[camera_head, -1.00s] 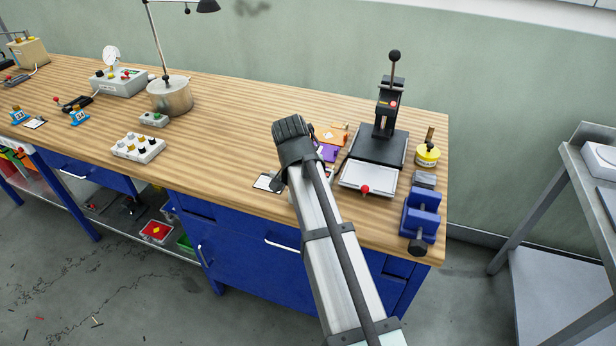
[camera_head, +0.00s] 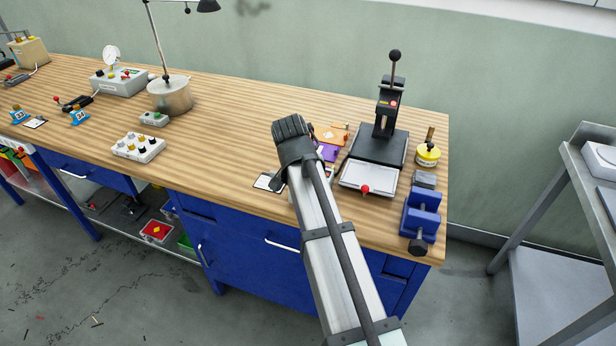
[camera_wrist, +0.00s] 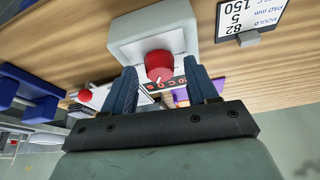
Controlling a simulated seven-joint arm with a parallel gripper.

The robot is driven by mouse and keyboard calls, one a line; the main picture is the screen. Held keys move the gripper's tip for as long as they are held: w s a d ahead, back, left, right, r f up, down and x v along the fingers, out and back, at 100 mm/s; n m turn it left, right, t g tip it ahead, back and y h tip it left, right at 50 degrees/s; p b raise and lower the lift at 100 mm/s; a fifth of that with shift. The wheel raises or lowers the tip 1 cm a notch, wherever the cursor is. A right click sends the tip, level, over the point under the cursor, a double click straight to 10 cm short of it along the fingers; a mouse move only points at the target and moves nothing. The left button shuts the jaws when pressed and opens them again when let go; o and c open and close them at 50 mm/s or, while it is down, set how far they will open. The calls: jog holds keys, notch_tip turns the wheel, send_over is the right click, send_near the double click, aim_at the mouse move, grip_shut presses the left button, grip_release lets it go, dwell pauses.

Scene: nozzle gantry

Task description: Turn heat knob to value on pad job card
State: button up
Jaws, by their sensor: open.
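A red round knob (camera_wrist: 158,65) with a pale pointer mark sits on the front of a light grey box (camera_wrist: 135,35) in the wrist view. My gripper (camera_wrist: 166,88) is open, with one finger on each side of the knob's lower area; whether either finger touches it I cannot tell. A strip with red digits shows below the knob, partly hidden. The job card (camera_wrist: 250,18) stands to the right, upside down and cut off, with 150, 5 and 82 readable. In the head view my forearm hides the knob; a small card (camera_head: 268,182) lies left of it.
A press (camera_head: 385,120) with a white tray (camera_head: 370,178) stands right of my arm, near a blue vise (camera_head: 421,215) and a yellow tin (camera_head: 428,154). A box of several knobs (camera_head: 138,148) stands left. The wooden bench (camera_head: 225,150) between is clear.

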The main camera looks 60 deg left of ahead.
jog(key=v, duration=1.3)
jog(key=shift+d+r, duration=0.15)
jog(key=shift+r, duration=0.2)
jog(key=shift+s, duration=0.1)
